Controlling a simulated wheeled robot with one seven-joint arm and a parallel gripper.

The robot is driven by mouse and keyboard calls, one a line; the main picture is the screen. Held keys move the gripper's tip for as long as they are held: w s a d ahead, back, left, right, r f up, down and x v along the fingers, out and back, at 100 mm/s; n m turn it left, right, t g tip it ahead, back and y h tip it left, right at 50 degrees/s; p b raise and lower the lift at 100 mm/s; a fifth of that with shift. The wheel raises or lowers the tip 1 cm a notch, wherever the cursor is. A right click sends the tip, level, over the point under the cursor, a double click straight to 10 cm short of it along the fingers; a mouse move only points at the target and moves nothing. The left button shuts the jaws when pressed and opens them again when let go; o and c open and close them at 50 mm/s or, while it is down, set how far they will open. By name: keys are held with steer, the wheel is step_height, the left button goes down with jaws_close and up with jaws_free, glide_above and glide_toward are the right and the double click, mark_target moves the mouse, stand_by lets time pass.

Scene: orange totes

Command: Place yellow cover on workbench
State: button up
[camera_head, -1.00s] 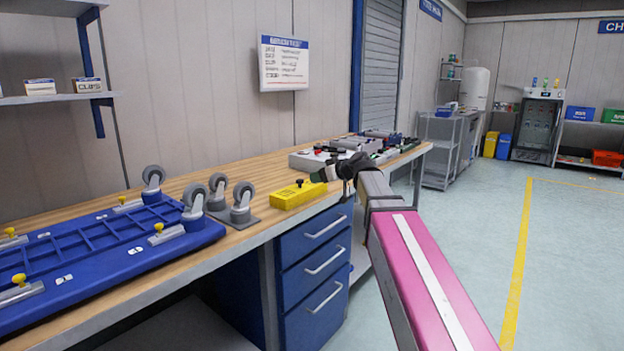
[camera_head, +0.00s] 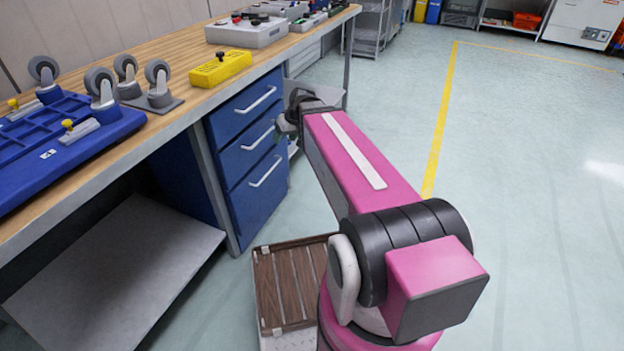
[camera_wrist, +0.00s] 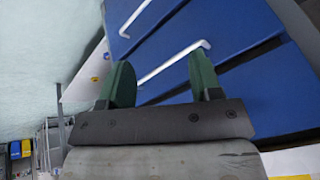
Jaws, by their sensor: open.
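The yellow cover (camera_head: 221,68), a block with a small black knob on top, sits on the wooden workbench (camera_head: 168,55) near its front edge, above the blue drawers. My gripper (camera_wrist: 163,82) is open and empty, with two dark green fingers apart in the wrist view. In the head view my gripper (camera_head: 284,128) is partly hidden by my wrist. It is below the bench top, beside the drawers, and clear of the yellow cover.
Blue drawers (camera_head: 245,140) with metal handles are close to my gripper. Casters (camera_head: 157,84) and a blue frame (camera_head: 60,140) take up the left of the bench. A grey box (camera_head: 245,32) stands behind the cover. The floor at right is clear.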

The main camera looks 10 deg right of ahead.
steer(key=s+d+f+m+g+h, duration=0.3)
steer(key=s+d+f, duration=0.4)
steer(key=s+f, duration=0.4)
steer(key=shift+s+f+m+h, duration=0.2)
steer(key=shift+s+m+h, duration=0.2)
steer(key=shift+s+h, duration=0.15)
stand_by(0.9)
